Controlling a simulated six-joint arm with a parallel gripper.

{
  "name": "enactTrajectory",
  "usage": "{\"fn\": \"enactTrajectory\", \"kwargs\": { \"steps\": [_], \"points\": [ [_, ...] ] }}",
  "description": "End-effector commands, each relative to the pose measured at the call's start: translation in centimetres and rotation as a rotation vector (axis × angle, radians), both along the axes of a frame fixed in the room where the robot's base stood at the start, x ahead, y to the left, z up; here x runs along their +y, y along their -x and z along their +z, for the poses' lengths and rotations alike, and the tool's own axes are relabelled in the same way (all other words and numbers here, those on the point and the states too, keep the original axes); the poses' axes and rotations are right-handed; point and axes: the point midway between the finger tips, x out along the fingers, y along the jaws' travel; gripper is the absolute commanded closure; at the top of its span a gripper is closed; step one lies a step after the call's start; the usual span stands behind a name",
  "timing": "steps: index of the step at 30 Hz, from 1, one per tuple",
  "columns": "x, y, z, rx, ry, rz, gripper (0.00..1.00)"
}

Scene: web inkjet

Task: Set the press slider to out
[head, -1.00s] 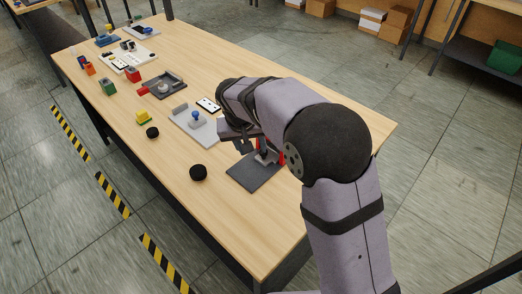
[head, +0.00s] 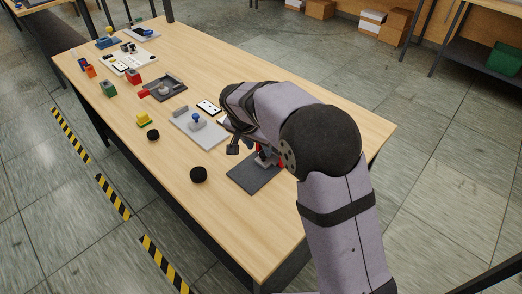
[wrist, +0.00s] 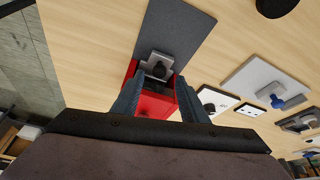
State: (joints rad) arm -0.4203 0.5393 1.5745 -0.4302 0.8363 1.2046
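The press slider has a dark grey base plate (head: 250,178) near the right end of the bench. In the wrist view, the dark plate (wrist: 176,28) carries a small light grey carriage with a black knob (wrist: 158,69), next to a red block (wrist: 150,104). My gripper (wrist: 158,98) is open, with its two dark fingers on either side of the red block in that picture. I cannot tell whether they touch it. In the head view, my arm partly hides the red block and carriage, and the gripper is close above the plate's far end.
A light plate with a blue knob (head: 196,119) lies left of my gripper. Black pucks (head: 198,174) (head: 153,134), a yellow block (head: 144,118) and a white panel (head: 208,107) are nearby. The bench's front right corner is clear.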

Motion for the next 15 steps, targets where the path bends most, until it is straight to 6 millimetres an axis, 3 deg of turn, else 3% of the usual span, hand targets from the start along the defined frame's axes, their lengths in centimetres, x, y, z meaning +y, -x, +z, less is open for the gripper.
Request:
{"fn": "enactTrajectory", "kwargs": {
  "steps": [6,15],
  "points": [
    [-0.6,-0.9,-2.5,0.003,0.002,0.000,0.60],
    [-0.8,-1.4,-3.8,0.001,0.001,0.001,0.60]
  ]
}}
